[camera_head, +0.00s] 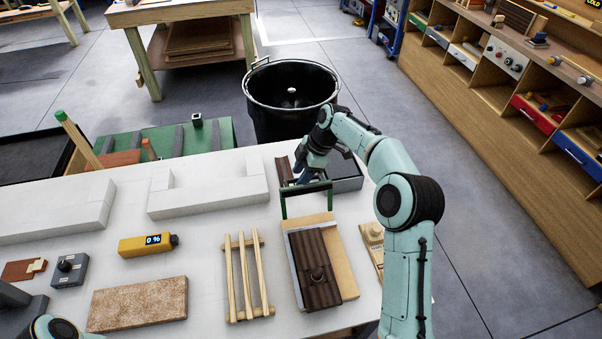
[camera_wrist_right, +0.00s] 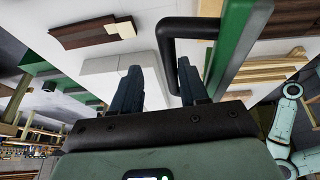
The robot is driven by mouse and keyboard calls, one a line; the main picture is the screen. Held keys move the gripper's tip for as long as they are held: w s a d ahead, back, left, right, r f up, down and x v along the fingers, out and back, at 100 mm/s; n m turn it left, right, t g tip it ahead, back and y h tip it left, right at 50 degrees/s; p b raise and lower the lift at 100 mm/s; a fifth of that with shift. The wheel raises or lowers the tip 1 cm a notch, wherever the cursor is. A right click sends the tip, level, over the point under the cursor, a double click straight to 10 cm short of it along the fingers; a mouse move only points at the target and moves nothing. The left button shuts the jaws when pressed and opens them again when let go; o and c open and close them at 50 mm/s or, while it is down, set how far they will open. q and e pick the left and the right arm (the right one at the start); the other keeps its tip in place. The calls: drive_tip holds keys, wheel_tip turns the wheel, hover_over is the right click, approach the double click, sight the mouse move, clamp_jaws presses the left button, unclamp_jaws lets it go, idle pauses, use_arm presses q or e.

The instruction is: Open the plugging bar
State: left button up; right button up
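The plugging bar seems to be the green bar (camera_head: 306,188), a frame standing upright at the back end of a board with a brown ribbed block. In the right wrist view a long green bar (camera_wrist_right: 238,45) with a black bent handle (camera_wrist_right: 168,45) fills the upper right. My right gripper (camera_head: 297,176) is just behind the green bar in the head view, partly hidden by its own wrist. In the right wrist view its two dark fingers (camera_wrist_right: 158,88) are apart, with the handle's end near the right finger; I cannot tell whether they touch. My left gripper is not clearly visible.
The brown ribbed block (camera_head: 318,270), a slatted wooden rack (camera_head: 248,278) and a yellow device reading 0 % (camera_head: 146,244) lie on the white table (camera_head: 215,218). A grey tray (camera_head: 347,180) sits by my right wrist. A black bin (camera_head: 290,112) stands behind.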

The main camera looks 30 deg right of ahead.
drive_tip(key=w+v, duration=0.1)
drive_tip(key=v, duration=0.6)
drive_tip(key=shift+s+p, duration=0.35)
drive_tip(key=shift+s, duration=0.05)
